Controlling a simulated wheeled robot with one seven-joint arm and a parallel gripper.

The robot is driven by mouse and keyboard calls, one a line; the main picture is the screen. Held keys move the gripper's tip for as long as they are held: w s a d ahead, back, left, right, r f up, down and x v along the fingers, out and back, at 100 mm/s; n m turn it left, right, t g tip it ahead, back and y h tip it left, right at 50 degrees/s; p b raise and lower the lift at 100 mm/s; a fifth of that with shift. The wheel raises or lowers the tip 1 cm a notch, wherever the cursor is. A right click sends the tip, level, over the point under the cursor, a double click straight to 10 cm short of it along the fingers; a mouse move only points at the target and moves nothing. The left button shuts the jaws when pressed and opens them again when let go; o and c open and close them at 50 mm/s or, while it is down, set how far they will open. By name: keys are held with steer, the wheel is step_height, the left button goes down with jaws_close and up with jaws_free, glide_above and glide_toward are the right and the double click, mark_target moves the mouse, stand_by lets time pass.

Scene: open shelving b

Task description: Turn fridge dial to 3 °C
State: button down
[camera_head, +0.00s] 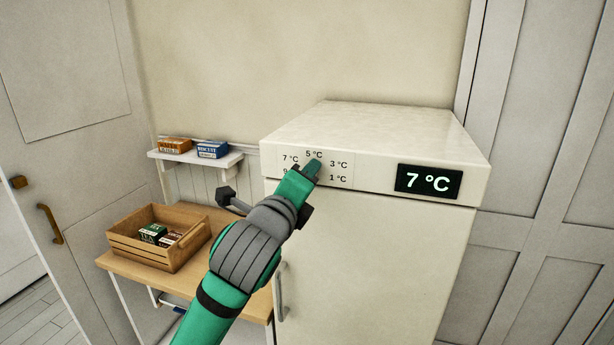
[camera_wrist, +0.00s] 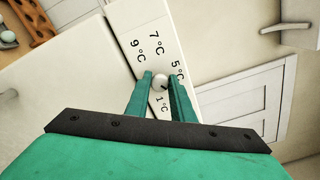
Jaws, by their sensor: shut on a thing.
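The fridge (camera_head: 375,245) is cream-coloured, with a dial panel (camera_head: 345,180) on its upper front. The panel's 5, 3 and 1 °C labels show, 7 is readable and 9 is partly covered. The black display (camera_head: 428,181) reads 7 °C. My gripper (camera_head: 314,169) is at the panel and hides the dial in the head view. In the wrist view, the pale round dial (camera_wrist: 160,81) sits between the two green fingers of my gripper (camera_wrist: 162,77), which are shut on it. The 3 °C label is hidden there by the right finger.
A wooden crate (camera_head: 133,259) with small boxes stands on a wooden table left of the fridge. A small wall shelf (camera_head: 220,164) above holds an orange box (camera_head: 174,145) and a blue box (camera_head: 212,149). The fridge's door handle (camera_head: 281,291) is below my gripper.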

stand_by(0.4)
steer(key=c, duration=1.6)
jaws_free()
steer(key=shift+s, duration=0.1)
steer(key=shift+o, duration=0.3)
steer(key=shift+w, duration=0.2)
steer(key=v, duration=1.1)
steer(key=shift+d, duration=0.1)
